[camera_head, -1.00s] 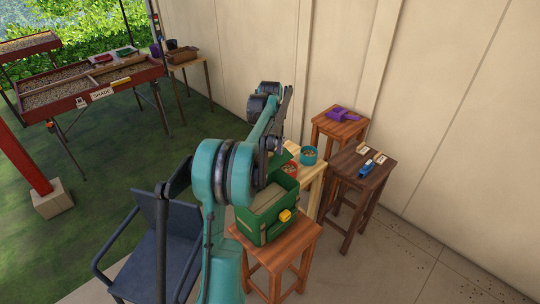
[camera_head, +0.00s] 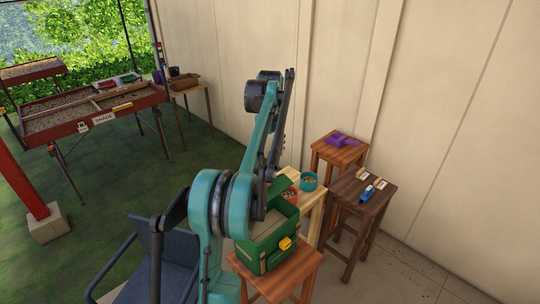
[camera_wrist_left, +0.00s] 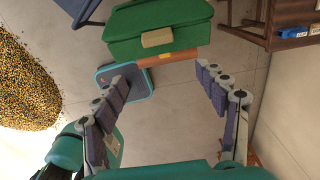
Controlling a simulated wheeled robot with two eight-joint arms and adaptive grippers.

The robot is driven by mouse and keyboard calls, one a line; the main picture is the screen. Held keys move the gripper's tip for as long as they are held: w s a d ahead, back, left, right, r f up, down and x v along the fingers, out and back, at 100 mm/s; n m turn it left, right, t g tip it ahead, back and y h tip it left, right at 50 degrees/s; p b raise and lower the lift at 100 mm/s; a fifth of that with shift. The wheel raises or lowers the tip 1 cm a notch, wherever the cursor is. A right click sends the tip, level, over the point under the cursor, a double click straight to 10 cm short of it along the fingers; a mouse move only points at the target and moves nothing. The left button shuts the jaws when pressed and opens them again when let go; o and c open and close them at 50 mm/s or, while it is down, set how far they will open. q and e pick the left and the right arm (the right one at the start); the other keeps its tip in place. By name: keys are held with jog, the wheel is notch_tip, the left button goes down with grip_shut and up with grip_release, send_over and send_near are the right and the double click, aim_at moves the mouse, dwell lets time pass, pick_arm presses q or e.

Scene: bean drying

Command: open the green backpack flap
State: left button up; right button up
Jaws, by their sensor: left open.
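The green backpack (camera_head: 266,250) stands on a reddish wooden stool (camera_head: 294,274) in the head view, a yellow buckle on its front. A pale area shows at its top, and a green panel (camera_head: 284,187), seemingly the flap, rises at its back; my arm hides part of it. In the left wrist view the backpack (camera_wrist_left: 182,38) is at the top centre, with a tan buckle on its front. My left gripper (camera_wrist_left: 162,78) is open and empty, its fingers spread below the backpack, apart from it. The head view does not show it clearly. My right gripper is not in view.
A dark stool (camera_head: 350,190) with a blue tool stands to the right, and a stool with a purple scoop (camera_head: 340,138) behind it. Bowls sit on a light table behind the backpack. A blue-grey chair (camera_head: 185,250) is at the left. Floor at right is clear.

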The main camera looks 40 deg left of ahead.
aim_at(267, 188)
pick_arm(q)
jog(key=shift+r, duration=0.1)
